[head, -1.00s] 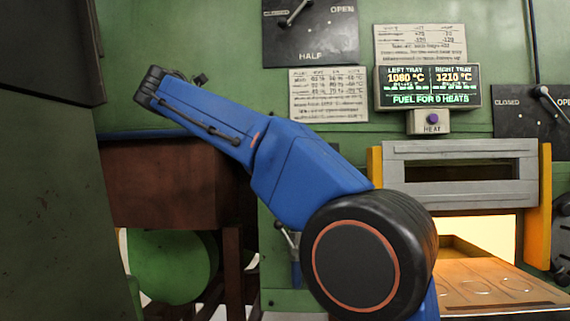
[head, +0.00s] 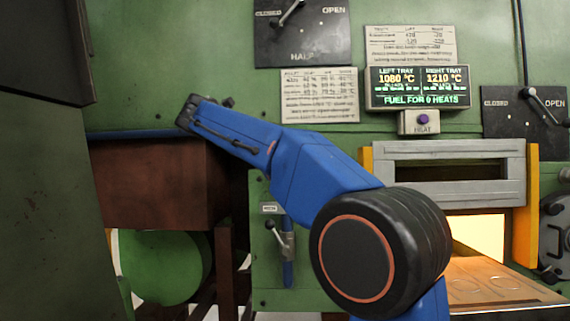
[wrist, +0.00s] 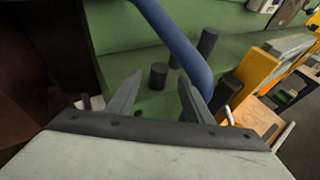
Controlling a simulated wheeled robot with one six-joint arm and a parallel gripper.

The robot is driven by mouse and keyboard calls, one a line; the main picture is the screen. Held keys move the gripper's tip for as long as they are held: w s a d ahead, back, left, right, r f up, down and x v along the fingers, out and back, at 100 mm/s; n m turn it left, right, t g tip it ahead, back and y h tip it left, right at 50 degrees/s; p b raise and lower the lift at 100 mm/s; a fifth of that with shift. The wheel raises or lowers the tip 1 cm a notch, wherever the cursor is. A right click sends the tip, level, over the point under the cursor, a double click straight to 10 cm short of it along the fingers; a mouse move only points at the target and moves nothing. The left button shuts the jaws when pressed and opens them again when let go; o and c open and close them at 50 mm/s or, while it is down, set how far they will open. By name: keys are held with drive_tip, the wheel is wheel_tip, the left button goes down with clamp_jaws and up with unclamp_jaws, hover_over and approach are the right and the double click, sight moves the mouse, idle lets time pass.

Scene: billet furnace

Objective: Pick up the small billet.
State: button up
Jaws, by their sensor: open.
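In the wrist view several dark grey cylinders stand on a green surface. A short one (wrist: 158,75), which looks like the small billet, shows just beyond and between my gripper's (wrist: 157,97) fingers. A taller cylinder (wrist: 207,42) stands farther back, and another (wrist: 228,92) is to the right of the right finger. Part of one more shows beside the blue tube. My gripper is open, with nothing seen between its fingers. The gap between the fingertips and the short cylinder is hard to judge. The head view shows neither the gripper nor the cylinders.
A blue tube (wrist: 178,40) curves across the wrist view close to the cylinders. In the head view the furnace opening glows under a grey door (head: 450,173) between yellow posts.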

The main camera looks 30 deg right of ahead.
drive_tip(key=shift+x, duration=2.7)
clamp_jaws()
